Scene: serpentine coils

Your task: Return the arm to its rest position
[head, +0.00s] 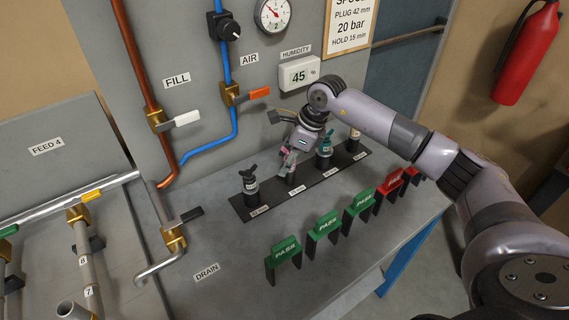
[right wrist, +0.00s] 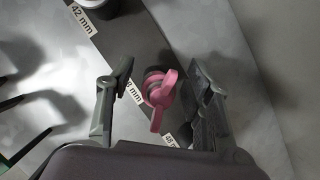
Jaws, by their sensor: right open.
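My right arm (head: 385,125) reaches in from the right over the bench. Its gripper (head: 289,157) points down at the dark plug rack (head: 235,204). In the right wrist view the gripper (right wrist: 158,92) is open, with a pink plug (right wrist: 160,90) between its two fingers and gaps on both sides. I cannot tell how far above the plug the fingertips are. A black plug (head: 250,180) stands upright left of the gripper, and a teal plug (head: 324,150) stands right of it. My left gripper is not in view.
Green PASS signs (head: 323,225) and red signs (head: 390,184) stand along the bench's front. A humidity display (head: 299,75), an orange-handled valve (head: 232,94) and a white-handled valve (head: 160,119) are on the wall behind. The bench (head: 225,245) is clear near the DRAIN label.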

